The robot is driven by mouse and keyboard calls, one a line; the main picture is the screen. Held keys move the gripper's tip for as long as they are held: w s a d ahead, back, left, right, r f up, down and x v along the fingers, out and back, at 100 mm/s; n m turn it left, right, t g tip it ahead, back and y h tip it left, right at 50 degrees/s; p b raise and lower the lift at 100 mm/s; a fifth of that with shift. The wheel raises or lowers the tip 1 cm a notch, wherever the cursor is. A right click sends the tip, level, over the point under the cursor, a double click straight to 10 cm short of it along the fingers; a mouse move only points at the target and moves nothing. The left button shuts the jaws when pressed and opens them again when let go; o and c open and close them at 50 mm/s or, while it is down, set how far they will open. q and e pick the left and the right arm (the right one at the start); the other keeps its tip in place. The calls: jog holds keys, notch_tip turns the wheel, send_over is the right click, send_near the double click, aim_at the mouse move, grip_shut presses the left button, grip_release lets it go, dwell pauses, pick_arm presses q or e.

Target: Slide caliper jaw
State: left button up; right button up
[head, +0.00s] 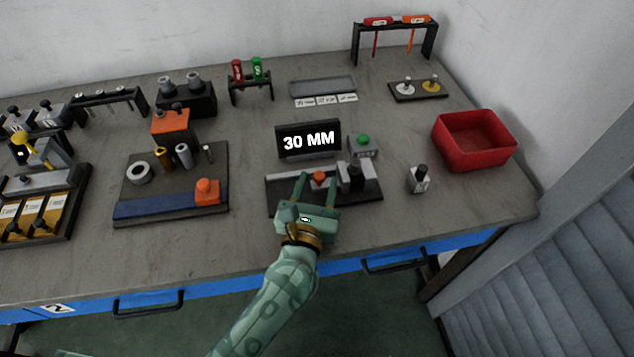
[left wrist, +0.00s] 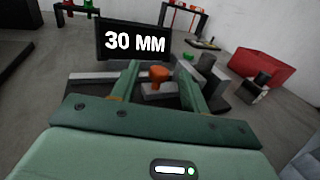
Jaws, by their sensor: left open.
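The caliper (head: 285,203) is a dark base with a grey rail, lying in front of a black display (head: 309,139) that reads 30 MM. An orange knob (head: 319,177) stands on its sliding jaw; the knob also shows in the left wrist view (left wrist: 158,75). A dark upright block (head: 355,177) stands at the right part of the caliper. My left gripper (head: 319,182) is open, with one finger on each side of the orange knob and a gap to it on both sides. Whether the fingers touch the caliper cannot be told.
A green button box (head: 363,146) stands behind the caliper. A small block with a black knob (head: 419,180) and a red bin (head: 472,140) are at the right. A fixture board (head: 140,196) is at the left. The table's front edge is close to my arm.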

pick_arm(q)
jog(key=shift+w, duration=0.25)
grip_shut()
jog(key=shift+s+a+p, duration=0.25)
jog(key=shift+a, duration=0.55)
jog(key=shift+s+a+p, duration=0.2)
jog(key=shift+s+a, duration=0.05)
jog(key=shift+a, duration=0.55)
jog(key=shift+w, duration=0.1)
